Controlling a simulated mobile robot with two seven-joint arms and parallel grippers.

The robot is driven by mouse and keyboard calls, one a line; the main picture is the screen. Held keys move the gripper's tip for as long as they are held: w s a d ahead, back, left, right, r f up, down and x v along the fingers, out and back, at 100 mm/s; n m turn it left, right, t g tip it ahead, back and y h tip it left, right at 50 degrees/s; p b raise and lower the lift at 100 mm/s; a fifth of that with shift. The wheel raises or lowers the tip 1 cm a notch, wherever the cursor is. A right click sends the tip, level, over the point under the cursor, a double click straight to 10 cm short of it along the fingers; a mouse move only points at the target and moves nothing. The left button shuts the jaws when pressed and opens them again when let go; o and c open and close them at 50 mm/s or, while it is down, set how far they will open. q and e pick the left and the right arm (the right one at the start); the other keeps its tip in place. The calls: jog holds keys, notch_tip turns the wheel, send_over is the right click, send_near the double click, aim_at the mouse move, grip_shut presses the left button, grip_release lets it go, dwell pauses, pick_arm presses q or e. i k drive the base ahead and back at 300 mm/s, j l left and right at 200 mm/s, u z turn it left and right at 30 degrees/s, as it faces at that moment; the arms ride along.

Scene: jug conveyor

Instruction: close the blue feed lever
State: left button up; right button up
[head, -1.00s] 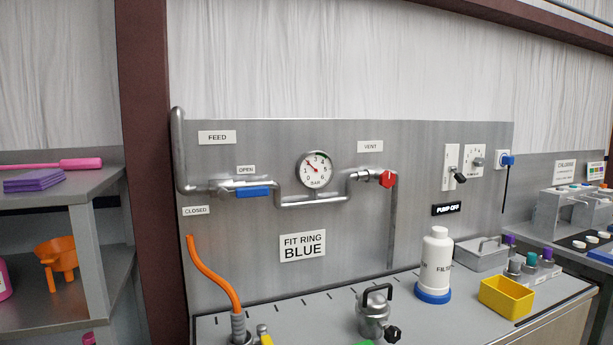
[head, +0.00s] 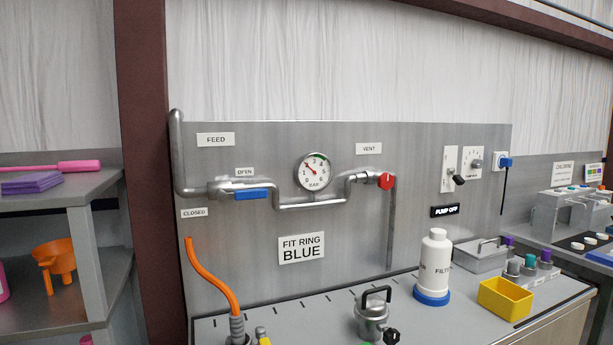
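The blue feed lever (head: 252,194) lies horizontal along the pipe on the grey panel, below the OPEN label (head: 245,172). The CLOSED label (head: 194,213) is to its lower left, and the FEED sign (head: 215,140) is above it. A round gauge (head: 313,172) sits right of the lever; its needle points to the upper left. Neither of my grippers shows in the head view.
A red vent handle (head: 386,181) is on the pipe at right. On the bench below are an orange hose (head: 211,276), a metal jug (head: 372,317), a white filter bottle (head: 436,262) and a yellow bin (head: 505,297). A brown post (head: 144,170) stands left of the panel.

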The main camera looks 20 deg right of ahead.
aim_at(221, 197)
jog(key=i+l, duration=0.1)
jog(key=l, duration=1.3)
jog(key=l+u, duration=0.35)
jog(key=l, duration=0.4)
jog(key=u, duration=0.85)
